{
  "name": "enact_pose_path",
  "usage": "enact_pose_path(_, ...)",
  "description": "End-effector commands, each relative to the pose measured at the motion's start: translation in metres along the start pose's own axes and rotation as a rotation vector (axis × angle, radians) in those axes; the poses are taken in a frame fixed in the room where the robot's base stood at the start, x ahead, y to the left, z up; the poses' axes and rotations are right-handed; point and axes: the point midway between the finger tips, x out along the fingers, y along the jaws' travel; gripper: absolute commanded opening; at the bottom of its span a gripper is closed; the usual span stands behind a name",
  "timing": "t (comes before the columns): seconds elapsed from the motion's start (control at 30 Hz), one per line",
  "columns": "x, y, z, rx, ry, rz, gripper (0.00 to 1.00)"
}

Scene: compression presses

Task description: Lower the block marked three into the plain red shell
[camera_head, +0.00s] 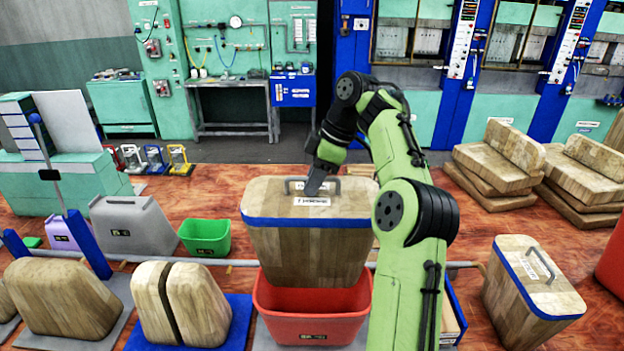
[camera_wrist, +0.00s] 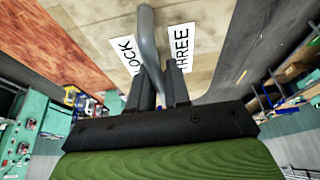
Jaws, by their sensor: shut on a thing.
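The block marked three (camera_head: 305,245) is a large wooden block with a blue band near its top, a grey handle and a white label. In the wrist view the label on the block (camera_wrist: 95,12) reads "BLOCK" and "THREE" on either side of the handle. My gripper (camera_head: 318,186) is shut on this handle (camera_wrist: 148,50). The plain red shell (camera_head: 312,328) is an open red tub directly below the block. The block's lower end is at or just inside the shell's mouth; its exact depth is hidden by the front wall.
A second wooden block with a blue band (camera_head: 525,290) stands at the right. A green tub (camera_head: 205,238) and a grey shell (camera_head: 133,228) stand at the left. Wooden forms (camera_head: 180,300) are at the front left. Stacked wooden slabs (camera_head: 500,165) lie at the back right.

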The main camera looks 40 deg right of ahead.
Motion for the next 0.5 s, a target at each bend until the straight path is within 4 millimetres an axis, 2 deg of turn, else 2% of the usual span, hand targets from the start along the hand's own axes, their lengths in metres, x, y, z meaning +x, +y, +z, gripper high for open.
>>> enact_pose_path(0.17, 0.011, 0.0, 0.005, -0.001, -0.003, 0.005, 0.0)
enact_pose_path(0.5, 0.051, -0.001, 0.021, -0.002, 0.0, 0.004, 0.0)
